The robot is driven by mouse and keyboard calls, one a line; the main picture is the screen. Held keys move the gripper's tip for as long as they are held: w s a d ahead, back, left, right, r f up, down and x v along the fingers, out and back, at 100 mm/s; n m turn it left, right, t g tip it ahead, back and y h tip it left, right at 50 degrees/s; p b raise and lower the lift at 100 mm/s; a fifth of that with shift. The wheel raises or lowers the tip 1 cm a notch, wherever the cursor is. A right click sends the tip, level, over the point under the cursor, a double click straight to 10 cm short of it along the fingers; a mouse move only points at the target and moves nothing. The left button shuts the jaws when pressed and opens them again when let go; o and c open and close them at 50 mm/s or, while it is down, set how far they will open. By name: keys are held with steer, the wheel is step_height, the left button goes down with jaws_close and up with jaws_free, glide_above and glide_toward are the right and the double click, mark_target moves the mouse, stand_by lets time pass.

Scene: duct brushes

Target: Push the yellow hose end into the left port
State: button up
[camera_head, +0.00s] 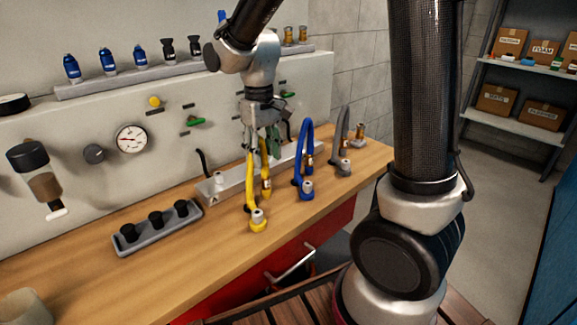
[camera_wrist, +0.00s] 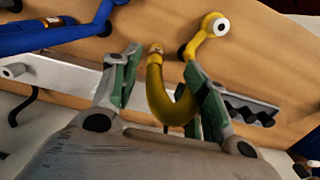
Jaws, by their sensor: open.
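The yellow hose (camera_head: 250,185) rises from a yellow base with a pale cap (camera_head: 258,220) near the bench's front edge and arches over. Its brass-coloured end (camera_head: 266,186) hangs down behind; in the wrist view the end (camera_wrist: 155,48) points toward the bench. My gripper (camera_head: 262,152) is open around the upper part of the hose. In the wrist view my gripper (camera_wrist: 163,60) has the yellow bend between its green-padded fingers, nearer the right finger. A pale metal block (camera_head: 210,194) runs along the bench behind the hose; I cannot make out its left port clearly.
A blue hose (camera_head: 308,150) and a grey hose (camera_head: 342,140) stand to the right. A grey tray (camera_head: 160,236) with black pieces lies at left. The wall panel behind carries a gauge (camera_head: 131,139). The front left bench is mostly clear.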

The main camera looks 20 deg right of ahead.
mark_target(265, 178)
steer(key=shift+w+d, duration=0.3)
steer(key=shift+w, duration=0.1)
steer(key=shift+a+f, duration=0.1)
steer(key=shift+f, duration=4.35)
jaws_close()
steer(key=shift+r, duration=0.1)
steer(key=shift+r, duration=2.95)
